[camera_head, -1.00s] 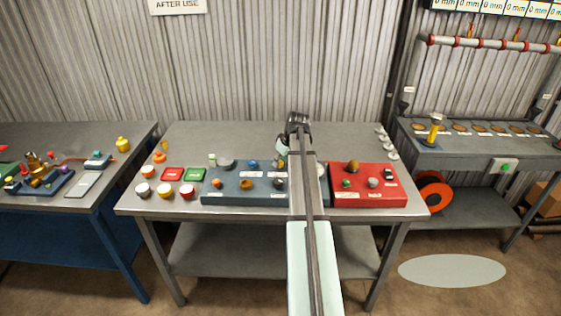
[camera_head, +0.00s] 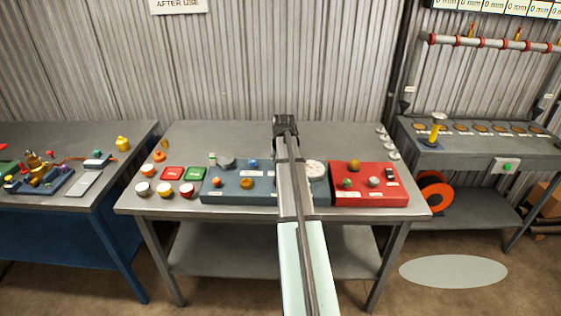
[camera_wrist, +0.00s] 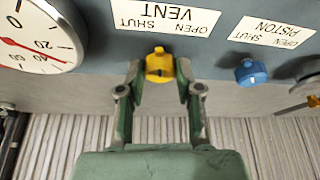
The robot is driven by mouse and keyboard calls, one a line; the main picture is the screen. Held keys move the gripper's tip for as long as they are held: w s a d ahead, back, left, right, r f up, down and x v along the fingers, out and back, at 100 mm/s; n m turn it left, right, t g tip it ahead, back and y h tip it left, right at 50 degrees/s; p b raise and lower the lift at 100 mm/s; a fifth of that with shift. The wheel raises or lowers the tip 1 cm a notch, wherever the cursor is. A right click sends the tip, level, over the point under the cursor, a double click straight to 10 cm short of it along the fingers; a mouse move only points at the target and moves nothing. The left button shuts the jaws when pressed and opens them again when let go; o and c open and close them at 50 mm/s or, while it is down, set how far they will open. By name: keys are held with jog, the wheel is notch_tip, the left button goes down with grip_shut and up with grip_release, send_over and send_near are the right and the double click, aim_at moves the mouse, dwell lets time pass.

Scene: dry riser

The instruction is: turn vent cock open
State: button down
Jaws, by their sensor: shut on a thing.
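The vent cock (camera_wrist: 159,63) is a small yellow knob on the blue-grey panel (camera_wrist: 101,62), below an upside-down white label (camera_wrist: 165,18) reading VENT, OPEN and SHUT in the wrist view. My gripper (camera_wrist: 159,76) has one green-grey finger on each side of the knob and is shut on it. I cannot tell the knob's exact angle. In the head view my gripper (camera_head: 286,124) is over the bench, and my arm hides the vent cock.
A white dial gauge (camera_wrist: 36,32) is left of the vent knob in the wrist view. A blue piston knob (camera_wrist: 250,72) is to its right. In the head view a red panel (camera_head: 369,198) sits right of my arm. Several caps and knobs stand at the bench's left.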

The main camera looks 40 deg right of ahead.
jog(key=m+g, duration=0.1)
jog(key=m, duration=0.2)
jog(key=m+h, duration=0.1)
jog(key=m, duration=0.1)
jog(key=shift+w+a+m+g+b, duration=0.15)
jog(key=shift+w+m+g+b, duration=0.05)
jog(key=shift+m+g+b, duration=0.2)
jog(key=m+g, duration=0.1)
jog(key=m, duration=0.1)
jog(key=m+b, duration=0.1)
jog(key=m, duration=0.2)
jog(key=shift+w+g+h, duration=0.1)
jog(key=shift+g+h, duration=0.3)
jog(key=c, duration=0.8)
grip_release()
jog(key=shift+o, duration=0.2)
jog(key=v, duration=1.2)
